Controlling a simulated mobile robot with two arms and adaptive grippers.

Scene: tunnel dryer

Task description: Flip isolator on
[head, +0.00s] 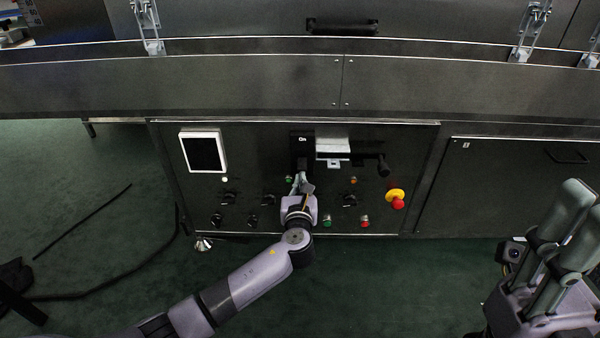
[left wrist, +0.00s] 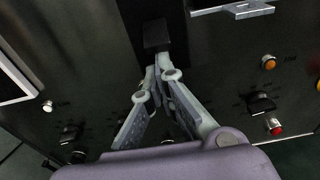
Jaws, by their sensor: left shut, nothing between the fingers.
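The isolator is a black switch (head: 302,143) on the dark control panel, with an "On" label at its top in the head view. Its black block-like handle (left wrist: 157,35) shows in the left wrist view. My left gripper (head: 301,178) is shut and empty, pointing up at the isolator. In the left wrist view its fingertips (left wrist: 160,68) meet just below the handle. I cannot tell whether they touch it.
The panel also has a white-framed screen (head: 203,151), a red and yellow emergency stop (head: 396,199), several black knobs and small buttons. A black handle (head: 383,166) and a metal bracket (head: 333,148) are right of the isolator. Black cable (head: 110,291) lies on the green floor.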

